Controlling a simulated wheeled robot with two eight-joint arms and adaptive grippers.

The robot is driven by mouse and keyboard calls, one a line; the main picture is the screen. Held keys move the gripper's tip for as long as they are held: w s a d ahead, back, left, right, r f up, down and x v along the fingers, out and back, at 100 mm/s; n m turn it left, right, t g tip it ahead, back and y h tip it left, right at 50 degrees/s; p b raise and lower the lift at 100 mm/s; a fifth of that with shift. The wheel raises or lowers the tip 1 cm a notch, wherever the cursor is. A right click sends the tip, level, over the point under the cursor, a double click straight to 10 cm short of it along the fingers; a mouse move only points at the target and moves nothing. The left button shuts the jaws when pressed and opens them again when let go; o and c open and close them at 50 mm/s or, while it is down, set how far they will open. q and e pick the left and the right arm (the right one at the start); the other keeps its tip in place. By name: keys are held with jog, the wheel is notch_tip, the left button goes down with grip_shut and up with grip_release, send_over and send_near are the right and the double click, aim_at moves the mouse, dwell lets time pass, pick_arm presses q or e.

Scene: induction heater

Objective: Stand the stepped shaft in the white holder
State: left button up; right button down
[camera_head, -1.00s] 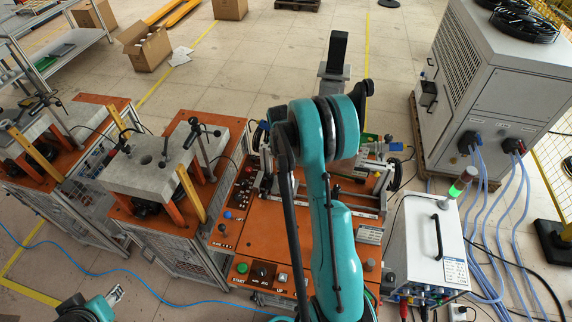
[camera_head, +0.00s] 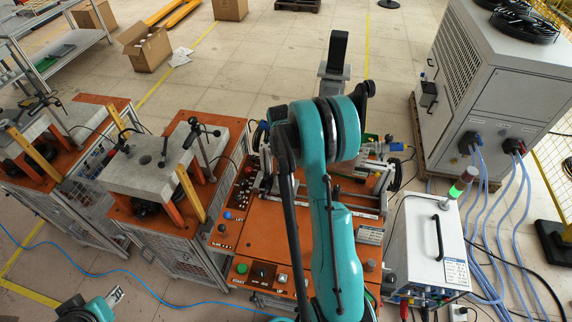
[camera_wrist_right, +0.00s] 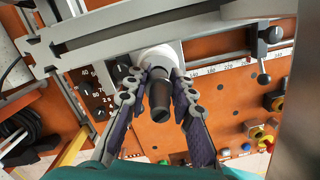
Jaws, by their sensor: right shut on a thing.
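The stepped shaft (camera_wrist_right: 160,98) is a dark brown cylinder in the right wrist view. My right gripper (camera_wrist_right: 160,82) is shut on it, with one finger on each side. The white holder (camera_wrist_right: 162,56) shows as a pale round piece just beyond the shaft's far end. The shaft overlaps it in this view, so I cannot tell whether the shaft is inside it or only in front of it. In the head view my right arm hides the shaft, the holder and the right gripper. My left gripper (camera_head: 115,296) is at the bottom left, away from the bench; its jaws are too small to read.
The orange bench (camera_head: 262,237) carries metal rails (camera_wrist_right: 110,38), a scale strip (camera_wrist_right: 215,70) and several knobs and buttons. A white power box (camera_head: 425,245) stands to its right, with a grey chiller (camera_head: 480,100) behind. Concrete-topped stations (camera_head: 150,165) stand left.

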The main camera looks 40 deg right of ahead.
jog(key=shift+f+b, duration=0.65)
jog(key=shift+f, duration=0.05)
jog(key=c, duration=1.2)
grip_release()
jog(key=r, duration=0.4)
jog(key=a+r, duration=0.1)
jog(key=r, duration=0.7)
jog(key=shift+s+a, duration=0.15)
jog(key=shift+a, duration=0.05)
